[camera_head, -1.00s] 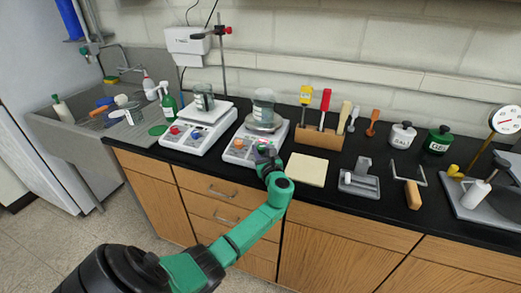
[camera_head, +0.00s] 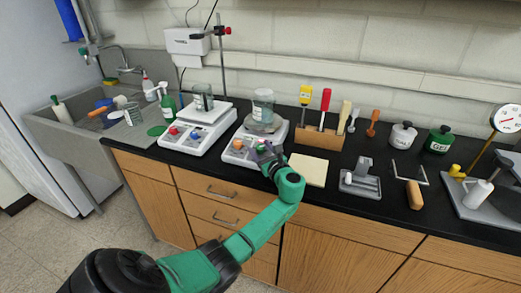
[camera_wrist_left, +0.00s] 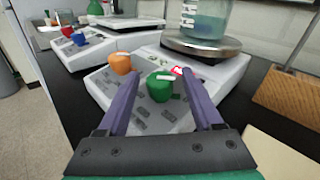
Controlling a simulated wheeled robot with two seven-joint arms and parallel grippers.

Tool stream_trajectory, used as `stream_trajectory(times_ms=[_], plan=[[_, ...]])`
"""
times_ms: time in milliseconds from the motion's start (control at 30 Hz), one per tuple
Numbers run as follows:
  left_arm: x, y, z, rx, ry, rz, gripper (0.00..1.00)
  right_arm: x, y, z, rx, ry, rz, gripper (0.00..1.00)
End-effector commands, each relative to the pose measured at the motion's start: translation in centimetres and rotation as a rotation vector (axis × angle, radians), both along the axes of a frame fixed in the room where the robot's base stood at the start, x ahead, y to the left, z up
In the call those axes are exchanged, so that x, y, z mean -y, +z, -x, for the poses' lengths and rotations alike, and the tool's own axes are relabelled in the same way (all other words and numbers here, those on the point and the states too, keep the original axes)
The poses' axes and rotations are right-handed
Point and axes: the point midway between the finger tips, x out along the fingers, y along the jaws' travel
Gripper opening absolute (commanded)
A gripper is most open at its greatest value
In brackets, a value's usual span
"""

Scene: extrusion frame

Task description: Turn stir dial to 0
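The near hotplate stirrer (camera_head: 236,158) stands on the black bench with a glass beaker (camera_head: 263,104) of bluish liquid on its round plate. Its orange dial (camera_head: 238,144) shows left of my gripper; it also shows in the left wrist view (camera_wrist_left: 120,64). Its green dial (camera_wrist_left: 159,88), with a white pointer mark, lies between my left fingers in the wrist view. My left gripper (camera_head: 262,148) is open over the front panel; its fingers (camera_wrist_left: 161,76) stand apart on either side of the green dial. Contact cannot be told. My right gripper is not in view.
A second hotplate (camera_head: 196,130) with red and blue dials and a beaker stands to the left. A wooden tool rack (camera_head: 318,138) stands behind right. A pale pad (camera_head: 308,170) lies right of my gripper. The sink (camera_head: 75,130) is far left.

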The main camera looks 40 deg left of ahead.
Motion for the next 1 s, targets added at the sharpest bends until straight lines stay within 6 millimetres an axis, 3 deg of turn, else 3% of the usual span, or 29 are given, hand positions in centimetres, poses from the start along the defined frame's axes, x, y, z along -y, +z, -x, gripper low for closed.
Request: stream_trajectory(times_ms=[367,567,800,1000], plan=[[0.8,-0.1,0.3,0.000,-0.003,0.001,0.66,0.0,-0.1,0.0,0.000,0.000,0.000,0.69],[4.6,-0.2,2.1,0.001,-0.004,0.004,0.66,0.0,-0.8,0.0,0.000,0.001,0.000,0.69],[10.6,0.2,5.1,0.000,-0.004,0.005,0.66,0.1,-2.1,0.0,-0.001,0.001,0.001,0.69],[13.0,0.6,6.3,-0.002,0.000,0.001,0.66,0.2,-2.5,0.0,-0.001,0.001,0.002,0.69]])
